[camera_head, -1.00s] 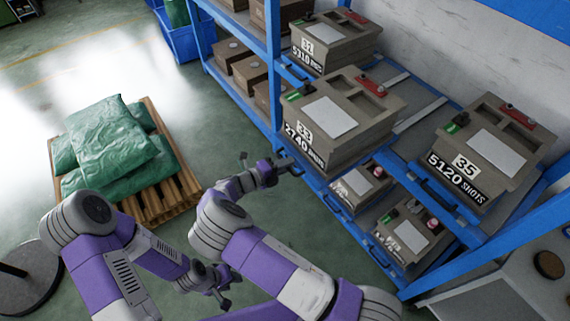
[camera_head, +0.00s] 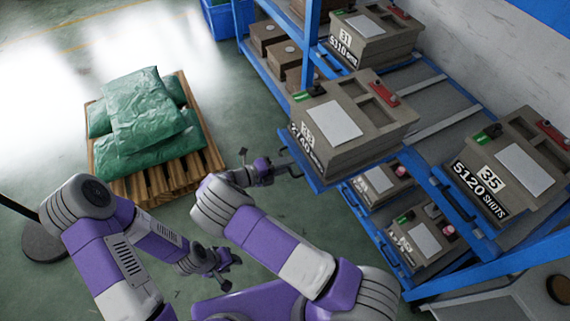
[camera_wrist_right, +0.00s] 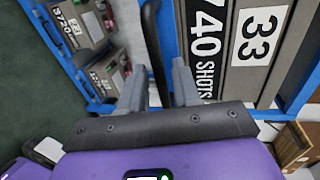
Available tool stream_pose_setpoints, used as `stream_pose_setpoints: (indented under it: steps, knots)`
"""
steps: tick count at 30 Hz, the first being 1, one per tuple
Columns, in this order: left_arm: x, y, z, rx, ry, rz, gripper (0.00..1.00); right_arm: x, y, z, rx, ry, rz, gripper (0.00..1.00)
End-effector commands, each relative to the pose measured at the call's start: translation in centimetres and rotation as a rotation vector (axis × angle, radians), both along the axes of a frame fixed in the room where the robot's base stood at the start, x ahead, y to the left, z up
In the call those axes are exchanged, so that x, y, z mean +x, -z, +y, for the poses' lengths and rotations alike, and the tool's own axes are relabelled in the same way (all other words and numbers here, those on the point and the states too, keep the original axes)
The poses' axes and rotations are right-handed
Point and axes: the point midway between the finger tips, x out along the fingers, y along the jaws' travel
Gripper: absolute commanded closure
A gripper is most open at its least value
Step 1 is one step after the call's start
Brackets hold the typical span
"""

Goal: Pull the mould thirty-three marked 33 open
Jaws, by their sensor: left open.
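The mould marked 33 (camera_head: 360,143) is a grey-brown block with a white top plate and the label 2740 SHOTS. It sits on a blue sliding shelf that stands out from the rack past the moulds marked 31 and 35. In the right wrist view, its 33 face (camera_wrist_right: 222,75) is at the upper right. My right gripper (camera_head: 288,170) is at the shelf front. My left gripper (camera_head: 222,273) is open and empty, low over the floor.
The mould marked 35 (camera_head: 508,178) is on the right and the mould marked 31 (camera_head: 372,38) is at the back. Smaller moulds (camera_head: 420,240) sit on a lower level. A wooden pallet (camera_head: 165,185) with green sacks (camera_head: 145,115) stands at the left. Floor between is clear.

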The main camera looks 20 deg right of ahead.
Motion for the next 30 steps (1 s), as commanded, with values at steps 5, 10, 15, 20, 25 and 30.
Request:
stream_pose_setpoints:
  steps: [5, 10, 15, 20, 25, 30]
  knots:
    - [0.0, 0.0, 0.0, 0.000, 0.000, 0.000, 0.59, 0.0, 0.0, 0.1, 0.000, -0.001, 0.001, 0.68]
    - [0.0, -0.2, 0.0, 0.000, 0.000, 0.000, 0.59, -0.3, -0.4, 2.0, 0.002, -0.003, 0.000, 0.68]
    - [0.0, -0.3, 0.0, 0.000, 0.000, 0.000, 0.59, -0.9, -1.0, 4.8, 0.002, -0.003, 0.000, 0.68]
    - [0.0, -0.4, 0.0, 0.000, 0.000, 0.000, 0.59, -1.2, -1.4, 6.7, 0.000, -0.001, 0.000, 0.68]
    - [0.0, -0.4, 0.0, 0.000, 0.000, 0.000, 0.59, -1.4, -1.6, 7.3, 0.000, 0.000, 0.000, 0.68]
    - [0.0, -0.4, 0.0, 0.000, 0.000, 0.000, 0.59, -1.4, -1.6, 7.3, 0.000, 0.000, 0.000, 0.68]
